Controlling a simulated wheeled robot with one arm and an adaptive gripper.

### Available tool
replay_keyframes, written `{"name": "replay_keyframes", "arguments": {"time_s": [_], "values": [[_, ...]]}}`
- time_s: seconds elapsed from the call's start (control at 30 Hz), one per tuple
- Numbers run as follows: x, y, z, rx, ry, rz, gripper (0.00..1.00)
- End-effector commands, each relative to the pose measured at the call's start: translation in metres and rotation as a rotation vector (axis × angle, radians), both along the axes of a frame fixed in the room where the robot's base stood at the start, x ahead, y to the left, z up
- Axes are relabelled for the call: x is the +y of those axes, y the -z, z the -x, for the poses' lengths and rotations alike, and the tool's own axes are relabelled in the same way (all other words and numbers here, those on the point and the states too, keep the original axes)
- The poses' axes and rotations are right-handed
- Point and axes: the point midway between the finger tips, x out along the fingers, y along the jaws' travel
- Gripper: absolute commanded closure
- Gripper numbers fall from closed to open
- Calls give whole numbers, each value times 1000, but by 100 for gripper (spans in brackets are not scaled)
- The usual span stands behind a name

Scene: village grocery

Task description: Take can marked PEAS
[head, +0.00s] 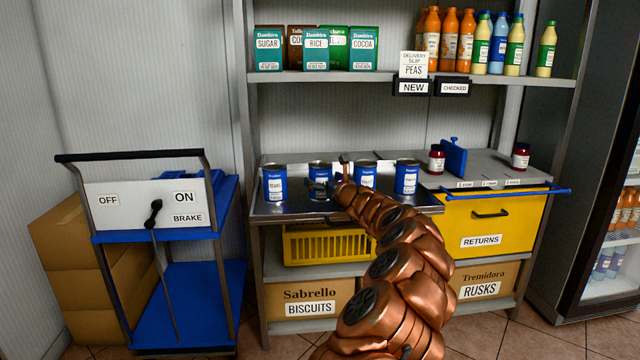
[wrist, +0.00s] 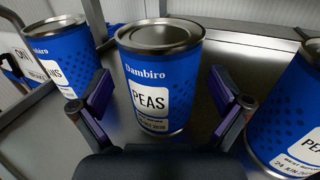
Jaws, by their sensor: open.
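A blue can marked PEAS (wrist: 150,82) stands upright straight ahead of my gripper (wrist: 160,95) in the wrist view. My gripper is open and empty, with one purple-padded finger on each side of the can in the picture and gaps at both sides. I cannot tell how far the fingers reach around it. In the head view this looks like the second can from the left (head: 319,169) on the metal counter (head: 290,208), with my gripper (head: 331,180) in front of it, partly hiding it.
A can ending in ANS (wrist: 62,45) stands to the left, and another can marked PEAS (wrist: 292,115) stands close on the right. A fourth blue can (head: 406,178) is farther right. A delivery slip reading PEAS (head: 413,65) hangs at the shelf above. A blue trolley (head: 150,200) stands left.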

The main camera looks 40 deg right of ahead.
Motion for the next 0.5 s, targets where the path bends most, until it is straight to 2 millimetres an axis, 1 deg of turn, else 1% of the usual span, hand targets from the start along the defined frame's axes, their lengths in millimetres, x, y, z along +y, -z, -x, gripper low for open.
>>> {"name": "replay_keyframes", "arguments": {"time_s": [0.2, 0.5], "values": [[-5, 1, -14, 3, 2, 2, 0], [-6, 0, -18, 0, 1, -1, 0]]}}
